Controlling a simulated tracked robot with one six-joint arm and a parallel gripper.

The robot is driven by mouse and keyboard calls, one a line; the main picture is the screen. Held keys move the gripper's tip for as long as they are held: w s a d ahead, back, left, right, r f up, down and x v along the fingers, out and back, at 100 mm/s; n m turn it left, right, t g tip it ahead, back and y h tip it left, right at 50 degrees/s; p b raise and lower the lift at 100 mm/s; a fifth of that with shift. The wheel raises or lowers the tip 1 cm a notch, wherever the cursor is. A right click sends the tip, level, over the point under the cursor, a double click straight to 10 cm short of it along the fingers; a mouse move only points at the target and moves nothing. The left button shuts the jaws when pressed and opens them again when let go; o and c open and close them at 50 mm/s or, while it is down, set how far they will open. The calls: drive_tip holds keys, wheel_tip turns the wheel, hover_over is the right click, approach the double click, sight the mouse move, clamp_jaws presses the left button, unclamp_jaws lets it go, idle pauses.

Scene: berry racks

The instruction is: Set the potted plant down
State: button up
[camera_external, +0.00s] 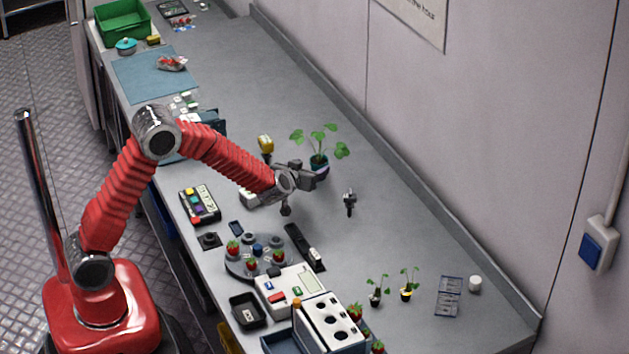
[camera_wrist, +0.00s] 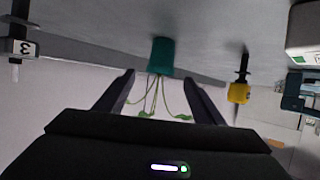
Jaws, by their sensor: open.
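The potted plant (camera_external: 319,160) has green leaves and a dark teal pot, and stands upright on the grey bench. In the wrist view its teal pot (camera_wrist: 162,56) appears upside down, with stems and leaves hanging below it in the picture. My gripper (camera_external: 312,178) is at the pot's near side in the external view. In the wrist view my gripper (camera_wrist: 158,88) has its two fingers spread apart, with the pot and stems between and just beyond the tips. The fingers do not touch the pot there.
A yellow-headed tool (camera_external: 266,145) stands left of the plant and a small dark stand (camera_external: 349,201) to its right. A rotary tray (camera_external: 240,266) with strawberries, a white device (camera_external: 290,290) and two seedlings (camera_external: 406,287) are nearer.

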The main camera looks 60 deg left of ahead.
drive_tip(key=shift+d+r, duration=0.25)
drive_tip(key=shift+r, duration=0.15)
drive_tip(key=s+d+r+m+t+h, duration=0.1)
drive_tip(key=s+d+r+m+h, duration=0.65)
drive_tip(key=s+d+r, duration=0.6)
drive_tip(key=s+d+f+g, duration=0.1)
drive_tip(key=s+g, duration=0.1)
drive_tip(key=s, duration=1.2)
drive_tip(key=s+d+f+g+h, duration=0.1)
drive_tip(key=s+d+g, duration=0.1)
drive_tip(key=s, duration=1.3)
drive_tip(key=shift+s+f+m+g, duration=0.35)
drive_tip(key=shift+m+g, duration=0.1)
drive_tip(key=shift+g, duration=0.35)
